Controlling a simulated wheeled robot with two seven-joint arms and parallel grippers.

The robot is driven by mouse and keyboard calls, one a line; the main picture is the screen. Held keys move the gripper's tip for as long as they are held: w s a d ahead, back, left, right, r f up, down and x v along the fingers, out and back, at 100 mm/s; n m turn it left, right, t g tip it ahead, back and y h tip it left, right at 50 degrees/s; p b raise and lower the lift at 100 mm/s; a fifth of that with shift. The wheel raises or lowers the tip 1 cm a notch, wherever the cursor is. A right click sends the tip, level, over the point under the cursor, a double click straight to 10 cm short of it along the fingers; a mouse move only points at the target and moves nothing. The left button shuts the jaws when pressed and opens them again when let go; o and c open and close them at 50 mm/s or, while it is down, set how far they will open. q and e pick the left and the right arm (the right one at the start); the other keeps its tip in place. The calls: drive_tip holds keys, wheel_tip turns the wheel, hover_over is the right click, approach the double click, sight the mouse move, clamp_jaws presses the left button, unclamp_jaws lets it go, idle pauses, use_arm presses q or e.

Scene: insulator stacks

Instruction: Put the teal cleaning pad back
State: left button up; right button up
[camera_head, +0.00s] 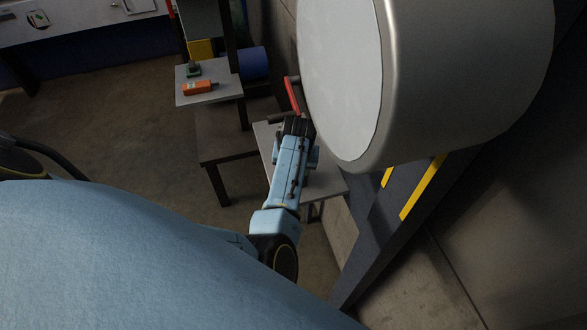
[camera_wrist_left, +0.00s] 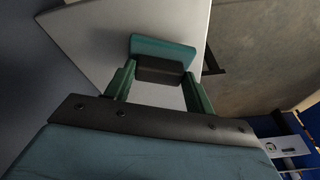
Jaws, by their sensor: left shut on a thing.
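The teal cleaning pad (camera_wrist_left: 162,48) shows in the left wrist view, with a dark block (camera_wrist_left: 158,70) on its near side. My left gripper (camera_wrist_left: 159,74) is shut on that dark block, one finger on each side. The pad is over a pale tabletop (camera_wrist_left: 95,45); I cannot tell whether it touches it. In the head view my left gripper (camera_head: 297,122) is over the small pale table (camera_head: 325,184), and I cannot make out the pad there. My right gripper is not in view.
A large metal cylinder (camera_head: 430,75) hangs close to the right of my left gripper. A red bar (camera_head: 292,95) stands just beyond it. A pale shelf (camera_head: 215,92) to the left holds an orange device (camera_head: 198,87) and a small green object (camera_head: 193,70). A blue cylinder (camera_head: 253,62) lies behind.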

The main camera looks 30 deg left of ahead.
use_arm(q)
drive_tip(key=shift+f, duration=0.95)
drive_tip(key=shift+s, duration=0.1)
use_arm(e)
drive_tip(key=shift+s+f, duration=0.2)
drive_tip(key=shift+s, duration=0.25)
use_arm(q)
drive_tip(key=o, duration=1)
drive_tip(key=shift+c, duration=0.2)
drive_tip(key=shift+r, duration=0.1)
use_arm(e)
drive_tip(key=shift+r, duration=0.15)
use_arm(q)
drive_tip(key=p+v, duration=1.1)
drive_tip(key=p, duration=0.2)
drive_tip(key=shift+r, duration=0.4)
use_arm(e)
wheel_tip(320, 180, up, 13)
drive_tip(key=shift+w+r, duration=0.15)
use_arm(q)
drive_tip(key=shift+s, duration=0.1)
